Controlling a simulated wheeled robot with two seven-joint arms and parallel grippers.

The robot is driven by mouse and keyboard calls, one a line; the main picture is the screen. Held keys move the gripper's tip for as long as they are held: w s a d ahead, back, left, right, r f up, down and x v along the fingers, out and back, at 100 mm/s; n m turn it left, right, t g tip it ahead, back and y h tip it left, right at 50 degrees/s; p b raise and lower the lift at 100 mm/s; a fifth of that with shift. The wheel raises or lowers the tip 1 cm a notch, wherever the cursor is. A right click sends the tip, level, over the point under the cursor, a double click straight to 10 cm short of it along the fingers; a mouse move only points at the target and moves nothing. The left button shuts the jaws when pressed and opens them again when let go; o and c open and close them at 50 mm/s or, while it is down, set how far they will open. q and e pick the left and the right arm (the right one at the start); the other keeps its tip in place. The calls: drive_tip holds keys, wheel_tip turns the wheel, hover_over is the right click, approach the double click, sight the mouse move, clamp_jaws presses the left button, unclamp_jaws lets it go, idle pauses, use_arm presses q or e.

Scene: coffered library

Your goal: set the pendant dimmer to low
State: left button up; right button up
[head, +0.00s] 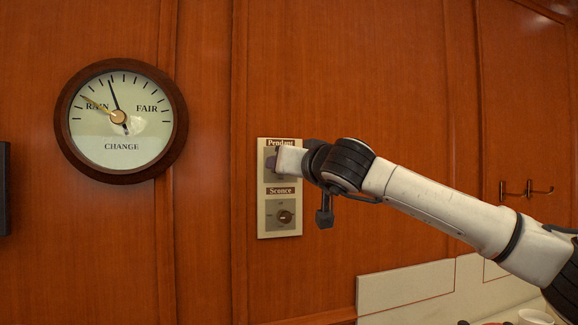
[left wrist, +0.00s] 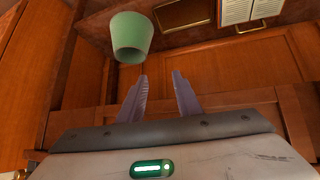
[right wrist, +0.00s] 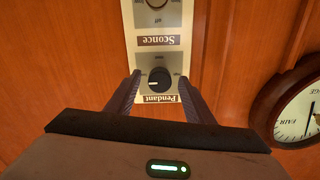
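The pendant dimmer is the upper dial of a cream wall plate (head: 262,225), under the label "Pendant". In the head view my right gripper (head: 271,163) covers its knob. In the right wrist view, upside down, the round black pendant knob (right wrist: 160,79) sits between the two fingertips of my right gripper (right wrist: 159,75). The gripper is open, with a gap visible on each side of the knob. A pale mark on the knob points to the picture's left; the small dial words are too blurred to read. My left gripper (left wrist: 160,75) is open and empty, away from the plate.
The sconce dimmer (head: 284,216) is just below on the same plate. A round barometer (head: 122,150) hangs to the left on the wood panelling; brass hooks (head: 526,190) are at right. The left wrist view shows a green cup (left wrist: 131,36), a brass-edged tray (left wrist: 184,14) and an open book (left wrist: 252,10).

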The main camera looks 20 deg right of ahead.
drive_tip(key=shift+r, duration=0.1)
drive_tip(key=s+b, duration=0.3)
drive_tip(key=s, duration=0.7)
drive_tip(key=shift+s+d, duration=0.15)
drive_tip(key=shift+d, duration=0.05)
